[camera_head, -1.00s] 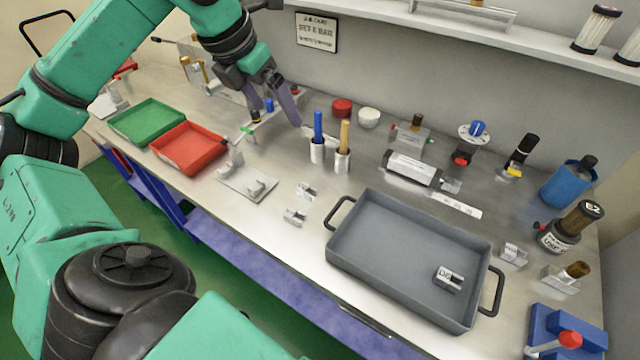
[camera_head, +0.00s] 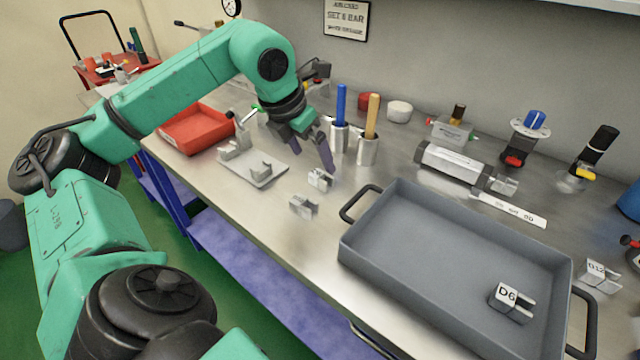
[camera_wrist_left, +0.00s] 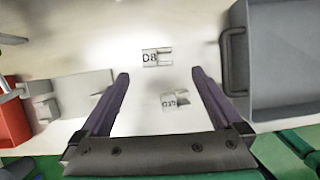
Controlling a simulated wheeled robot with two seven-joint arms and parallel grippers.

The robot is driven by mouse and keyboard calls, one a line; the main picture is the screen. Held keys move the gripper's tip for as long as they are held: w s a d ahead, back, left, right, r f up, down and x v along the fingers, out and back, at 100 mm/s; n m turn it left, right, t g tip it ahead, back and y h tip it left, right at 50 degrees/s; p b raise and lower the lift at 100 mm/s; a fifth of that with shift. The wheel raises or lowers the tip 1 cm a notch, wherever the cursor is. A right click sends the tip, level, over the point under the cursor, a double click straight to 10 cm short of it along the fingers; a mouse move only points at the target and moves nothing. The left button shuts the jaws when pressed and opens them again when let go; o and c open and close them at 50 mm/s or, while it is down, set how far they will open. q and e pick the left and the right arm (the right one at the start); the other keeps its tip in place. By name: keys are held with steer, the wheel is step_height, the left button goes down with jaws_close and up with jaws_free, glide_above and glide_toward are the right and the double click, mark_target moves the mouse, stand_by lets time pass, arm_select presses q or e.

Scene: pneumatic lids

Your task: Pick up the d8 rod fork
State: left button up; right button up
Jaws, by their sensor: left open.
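The D8 rod fork (camera_wrist_left: 151,58), a small grey metal block with two prongs, lies on the bench. In the left wrist view its label reads D8 and its prongs point right. In the head view it appears to be the farther of two forks (camera_head: 320,180). My left gripper (camera_head: 301,161) is open and empty above the bench, on the plate side of the fork. In the left wrist view the D8 fork lies just beyond the fingertips (camera_wrist_left: 160,73), roughly centred between them. My right gripper is out of view.
A second fork (camera_wrist_left: 175,101), seemingly D10, lies nearer the bench's front edge. A grey tray (camera_head: 400,235) holding a D6 fork (camera_head: 511,300) stands right. A fixture plate (camera_head: 262,176) and red tray (camera_head: 193,130) lie left. Metal cups with blue (camera_head: 340,138) and wooden (camera_head: 367,152) handles stand behind.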

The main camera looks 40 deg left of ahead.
mark_target(319, 176)
arm_select(q)
steer(key=x, duration=0.8)
steer(key=shift+a+f+p, duration=0.2)
steer(key=shift+a+p, duration=0.1)
steer(key=shift+p, duration=0.1)
steer(key=shift+s+r, duration=0.1)
steer(key=c, duration=1.5)
steer(key=shift+o, duration=0.2)
